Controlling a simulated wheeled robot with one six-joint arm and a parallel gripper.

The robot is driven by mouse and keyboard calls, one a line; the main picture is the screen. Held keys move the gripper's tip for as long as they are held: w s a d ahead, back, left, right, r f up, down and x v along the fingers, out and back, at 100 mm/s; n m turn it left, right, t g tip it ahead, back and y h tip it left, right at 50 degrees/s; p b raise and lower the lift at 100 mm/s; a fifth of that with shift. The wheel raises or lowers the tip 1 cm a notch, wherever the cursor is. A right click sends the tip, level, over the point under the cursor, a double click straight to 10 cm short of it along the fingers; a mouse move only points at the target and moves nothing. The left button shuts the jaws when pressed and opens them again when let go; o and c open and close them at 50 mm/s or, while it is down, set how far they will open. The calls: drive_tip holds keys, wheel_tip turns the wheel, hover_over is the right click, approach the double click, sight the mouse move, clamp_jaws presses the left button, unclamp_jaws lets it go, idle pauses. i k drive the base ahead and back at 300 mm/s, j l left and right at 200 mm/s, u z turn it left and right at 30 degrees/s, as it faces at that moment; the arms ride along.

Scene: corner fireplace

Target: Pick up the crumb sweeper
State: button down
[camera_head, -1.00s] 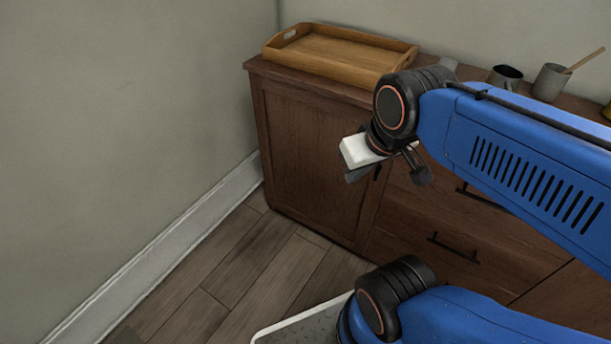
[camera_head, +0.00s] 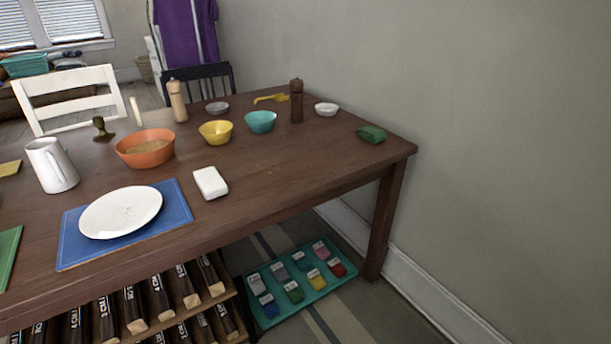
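A small white rounded block (camera_head: 211,183), which may be the crumb sweeper, lies flat on the dark wooden table (camera_head: 290,170), just right of the blue placemat (camera_head: 77,244). A white plate (camera_head: 121,212) with a few specks on it rests on that mat. My gripper and arm are out of view.
An orange bowl (camera_head: 145,147), a white pitcher (camera_head: 52,165) and smaller bowls stand behind the block. A pepper mill (camera_head: 296,100) and green cloth (camera_head: 371,134) are farther right. The tabletop right of the block is clear. A teal tray (camera_head: 268,320) lies below on the floor.

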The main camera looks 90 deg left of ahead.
sight(209, 181)
drive_tip(key=u, duration=3.3)
